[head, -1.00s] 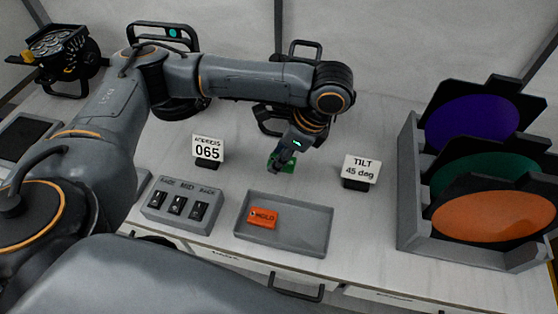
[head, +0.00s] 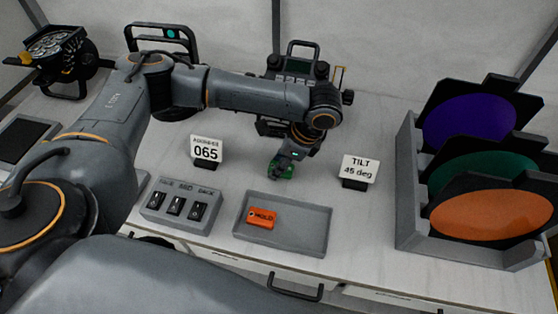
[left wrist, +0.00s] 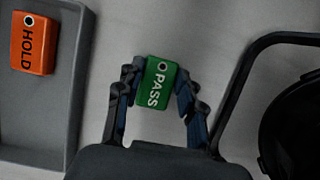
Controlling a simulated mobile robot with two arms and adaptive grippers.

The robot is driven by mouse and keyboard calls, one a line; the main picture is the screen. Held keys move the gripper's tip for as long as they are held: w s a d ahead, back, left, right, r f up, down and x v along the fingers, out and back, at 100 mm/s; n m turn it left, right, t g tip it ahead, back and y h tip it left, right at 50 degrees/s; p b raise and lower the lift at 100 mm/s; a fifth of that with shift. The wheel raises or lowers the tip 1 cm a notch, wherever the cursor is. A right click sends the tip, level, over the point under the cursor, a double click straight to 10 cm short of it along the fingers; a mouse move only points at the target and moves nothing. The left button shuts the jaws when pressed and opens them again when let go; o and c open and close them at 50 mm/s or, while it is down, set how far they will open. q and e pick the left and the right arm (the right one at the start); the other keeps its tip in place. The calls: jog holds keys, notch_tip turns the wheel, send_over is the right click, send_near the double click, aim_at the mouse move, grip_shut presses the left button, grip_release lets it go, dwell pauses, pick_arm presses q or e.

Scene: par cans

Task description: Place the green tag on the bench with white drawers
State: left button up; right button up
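The green tag (left wrist: 158,83), marked PASS, lies between the fingers of my left gripper (left wrist: 158,92) in the left wrist view. The fingers press against both its sides. In the head view the green tag (head: 284,173) is partly hidden by my left gripper (head: 285,165), which points down over the bench (head: 235,187) behind the grey tray. The tag is very low over the bench top; I cannot tell whether it touches it. White drawers (head: 395,297) show under the bench's front edge. My right gripper is not in view.
The grey tray (head: 305,225) holds an orange HOLD tag (head: 262,217). A switch box (head: 176,207), a 065 sign (head: 206,150) and a TILT sign (head: 359,171) stand around. A par can (head: 298,75) is behind the gripper; a colour filter rack (head: 410,195) is right.

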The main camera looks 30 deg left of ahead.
pick_arm(q)
jog(key=o, duration=0.3)
jog(key=shift+r, duration=0.1)
jog(key=v, duration=1.2)
jog(key=shift+w+r, duration=0.1)
jog(key=shift+r, duration=0.05)
